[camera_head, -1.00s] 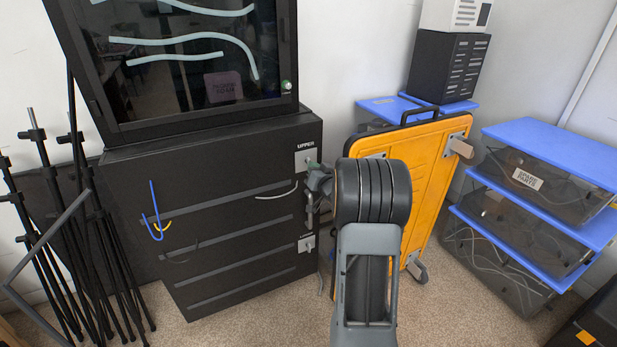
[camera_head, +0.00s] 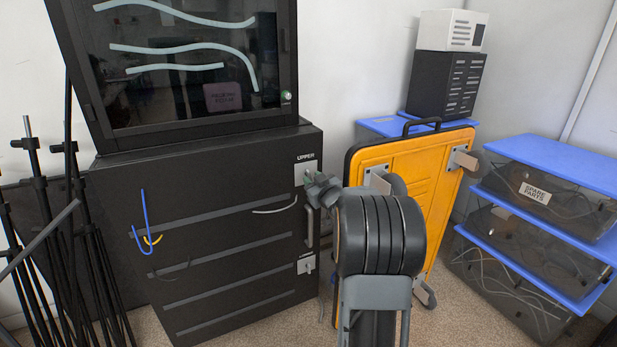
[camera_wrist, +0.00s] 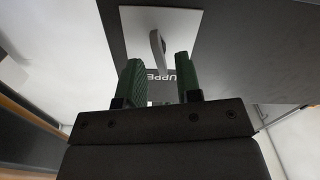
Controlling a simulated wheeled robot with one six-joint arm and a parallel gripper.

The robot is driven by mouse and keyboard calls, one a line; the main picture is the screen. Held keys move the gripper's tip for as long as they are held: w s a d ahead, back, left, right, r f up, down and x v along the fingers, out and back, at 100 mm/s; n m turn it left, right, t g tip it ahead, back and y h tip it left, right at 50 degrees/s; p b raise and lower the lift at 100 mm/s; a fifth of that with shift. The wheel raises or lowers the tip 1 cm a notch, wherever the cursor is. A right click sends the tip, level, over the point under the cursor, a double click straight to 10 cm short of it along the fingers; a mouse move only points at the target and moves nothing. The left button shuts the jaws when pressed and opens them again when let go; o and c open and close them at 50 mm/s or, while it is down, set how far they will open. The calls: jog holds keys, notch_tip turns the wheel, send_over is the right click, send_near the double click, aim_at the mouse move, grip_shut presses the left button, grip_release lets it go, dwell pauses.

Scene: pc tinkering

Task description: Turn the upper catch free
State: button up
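The upper catch is a light metal plate (camera_head: 303,170) with a small lever, below the word UPPER at the top right of the black cabinet front. In the head view my gripper (camera_head: 312,181) is in front of it and hides the lever. In the wrist view the plate (camera_wrist: 190,22) and its grey lever (camera_wrist: 157,42) are just beyond the fingertips. My gripper (camera_wrist: 159,68) is open there, with green fingers apart and nothing between them. The lever lines up with the gap and appears untouched.
A vertical handle (camera_head: 309,226) and a lower catch (camera_head: 306,264) are below on the cabinet (camera_head: 215,235). An orange panel (camera_head: 430,185) leans close on the right of the cabinet. Blue-lidded bins (camera_head: 560,165) stand farther right, black stands (camera_head: 70,220) at left.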

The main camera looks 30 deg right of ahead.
jog(key=shift+s, duration=0.1)
jog(key=shift+s+a, duration=0.2)
jog(key=shift+s, duration=1)
jog(key=r+m+p, duration=0.1)
jog(key=p, duration=0.1)
jog(key=shift+m+p, duration=0.4)
jog(key=m+p, duration=0.5)
jog(key=shift+m, duration=0.4)
jog(key=m+p, duration=0.1)
jog(key=m, duration=0.2)
jog(key=m+p, duration=0.2)
jog(key=f+m+p, duration=0.1)
jog(key=m+p, duration=0.1)
jog(key=m, duration=0.1)
jog(key=shift+m, duration=0.3)
jog(key=shift+w, duration=0.15)
jog(key=shift+w+d, duration=0.2)
jog(key=shift+w, duration=0.95)
